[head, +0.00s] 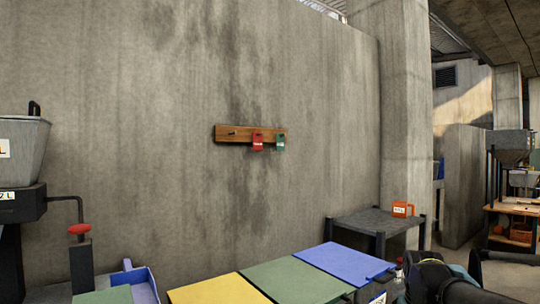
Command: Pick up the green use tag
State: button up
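The green use tag (280,142) hangs on a wooden peg rail (236,139) fixed to the concrete wall, near the rail's right end. A red tag (258,142) hangs just to its left, with a small gap between them. A bare peg shows on the left part of the rail. Dark parts that look like my arm show at the lower right edge, well below and to the right of the tags. I cannot make out any gripper fingers there.
Yellow (220,290), green (295,280) and blue (345,263) panels stand in a row below the rail. A dark table (378,220) with an orange tagged object (402,209) stands at right. A grey hopper (24,150) stands at left. The wall around the rail is clear.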

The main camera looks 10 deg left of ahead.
aim_at(280, 142)
jog(key=k, duration=1.2)
jog(key=z, duration=0.3)
jog(key=i, duration=1.55)
jog(key=u, duration=0.3)
